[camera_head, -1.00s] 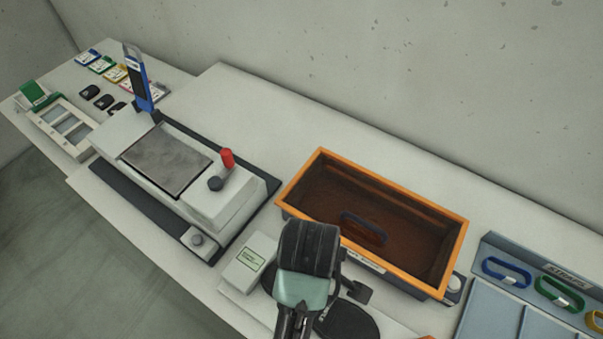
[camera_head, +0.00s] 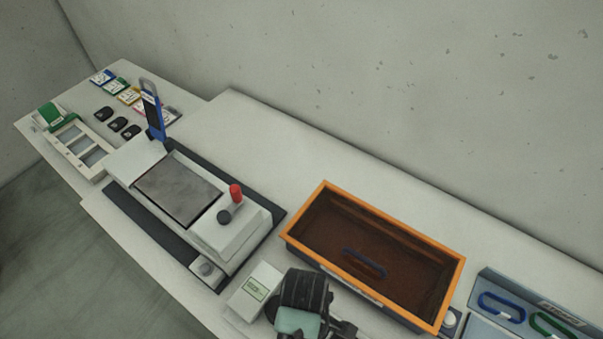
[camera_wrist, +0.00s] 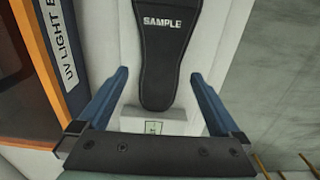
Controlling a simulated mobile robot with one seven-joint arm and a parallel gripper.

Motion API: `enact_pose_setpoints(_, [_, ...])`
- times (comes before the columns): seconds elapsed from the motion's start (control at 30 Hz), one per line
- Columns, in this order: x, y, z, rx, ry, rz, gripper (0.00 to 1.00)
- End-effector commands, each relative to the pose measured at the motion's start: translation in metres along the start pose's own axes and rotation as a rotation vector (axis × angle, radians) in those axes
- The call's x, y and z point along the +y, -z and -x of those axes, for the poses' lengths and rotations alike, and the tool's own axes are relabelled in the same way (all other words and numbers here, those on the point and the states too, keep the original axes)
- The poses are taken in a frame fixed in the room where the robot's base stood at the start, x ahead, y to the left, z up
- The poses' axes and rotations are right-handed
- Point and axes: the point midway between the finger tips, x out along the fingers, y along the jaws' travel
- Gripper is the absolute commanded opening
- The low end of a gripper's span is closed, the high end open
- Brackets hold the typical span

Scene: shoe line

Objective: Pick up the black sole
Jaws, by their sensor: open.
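A black sole (camera_wrist: 166,50) marked "SAMPLE" lies flat on a white surface in the wrist view, its narrow end toward me. My gripper (camera_wrist: 159,73) is open, with one blue finger on each side of the sole and apart from it. I cannot tell the height of the fingertips above it. In the head view my wrist shows at the bottom edge; the fingertips and the sole are hidden or out of frame.
An orange-rimmed UV light box (camera_head: 375,216) holds a dark blue loop (camera_head: 364,262). A small white scale-like device (camera_head: 254,291) stands left of my wrist. A press (camera_head: 178,188) with a red knob stands further left. A grey strap rack (camera_head: 540,310) is at the right.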

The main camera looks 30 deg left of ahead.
Motion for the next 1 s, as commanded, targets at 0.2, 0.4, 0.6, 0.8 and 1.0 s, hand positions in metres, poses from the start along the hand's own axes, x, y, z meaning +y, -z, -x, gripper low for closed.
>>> enact_pose_setpoints(0.2, [-0.004,0.004,-0.025,-0.002,0.004,0.001,1.00])
enact_pose_setpoints(0.4, [-0.003,0.004,-0.046,-0.001,0.002,0.000,1.00])
enact_pose_setpoints(0.6, [-0.003,0.004,-0.048,0.001,-0.001,0.000,1.00])
enact_pose_setpoints(0.8, [-0.003,0.004,-0.048,0.000,-0.001,0.000,0.77])
enact_pose_setpoints(1.0, [-0.003,0.004,-0.048,0.000,0.000,0.000,0.41])
